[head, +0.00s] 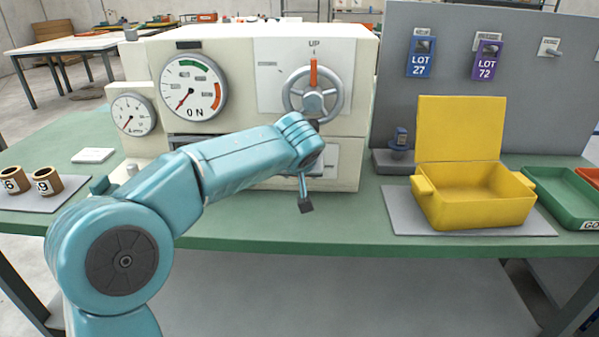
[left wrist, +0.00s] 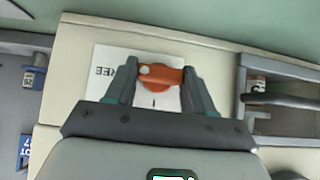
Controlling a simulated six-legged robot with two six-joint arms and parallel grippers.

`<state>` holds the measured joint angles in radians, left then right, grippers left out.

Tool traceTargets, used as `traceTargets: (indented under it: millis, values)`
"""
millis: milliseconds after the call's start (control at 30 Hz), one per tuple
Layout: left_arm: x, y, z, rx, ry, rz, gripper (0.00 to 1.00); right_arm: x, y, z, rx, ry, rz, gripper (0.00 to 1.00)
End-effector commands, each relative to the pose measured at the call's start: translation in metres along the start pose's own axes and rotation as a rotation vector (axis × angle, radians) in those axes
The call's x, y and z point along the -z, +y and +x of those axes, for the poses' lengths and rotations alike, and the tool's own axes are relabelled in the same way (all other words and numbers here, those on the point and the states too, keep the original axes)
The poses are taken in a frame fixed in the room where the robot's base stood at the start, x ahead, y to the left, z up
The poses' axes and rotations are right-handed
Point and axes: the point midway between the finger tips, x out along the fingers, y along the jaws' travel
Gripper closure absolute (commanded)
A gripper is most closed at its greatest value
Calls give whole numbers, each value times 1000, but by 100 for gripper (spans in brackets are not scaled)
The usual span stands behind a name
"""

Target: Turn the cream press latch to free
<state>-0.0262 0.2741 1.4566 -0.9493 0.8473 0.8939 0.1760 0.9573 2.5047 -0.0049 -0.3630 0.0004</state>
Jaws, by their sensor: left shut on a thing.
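The cream press (head: 250,165) stands on the green bench. Its latch (left wrist: 158,76) is an orange handle on a round orange hub, on a white plate (left wrist: 105,88) lettered FREE, which reads upside down in the left wrist view. My left gripper (left wrist: 160,72) has its two fingers at either end of the orange handle, shut on it. The handle lies crosswise between the fingers. In the head view my left arm covers the latch, and only part of the white plate (head: 328,160) shows. My right gripper is in neither view.
The press carries a grey handwheel (head: 313,94) with a red mark at UP, a large gauge (head: 193,88) and a small gauge (head: 133,114). A yellow open box (head: 475,205) and green tray (head: 565,195) stand right. Two numbered cups (head: 45,181) are at left.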

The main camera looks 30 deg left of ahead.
Motion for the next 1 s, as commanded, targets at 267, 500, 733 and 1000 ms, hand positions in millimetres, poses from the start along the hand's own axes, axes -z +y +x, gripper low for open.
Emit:
traceTargets:
  millis: [267, 500, 733, 1000]
  values:
    - [0, 0, 0, 6, 2, 7, 77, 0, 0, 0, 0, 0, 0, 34]
    - [0, 0, 0, 6, 2, 7, 21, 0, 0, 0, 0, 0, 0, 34]
    - [0, 0, 0, 5, 1, 6, 21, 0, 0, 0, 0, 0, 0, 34]
    - [0, -1, 0, -2, 0, -2, 21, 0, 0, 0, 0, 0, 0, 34]
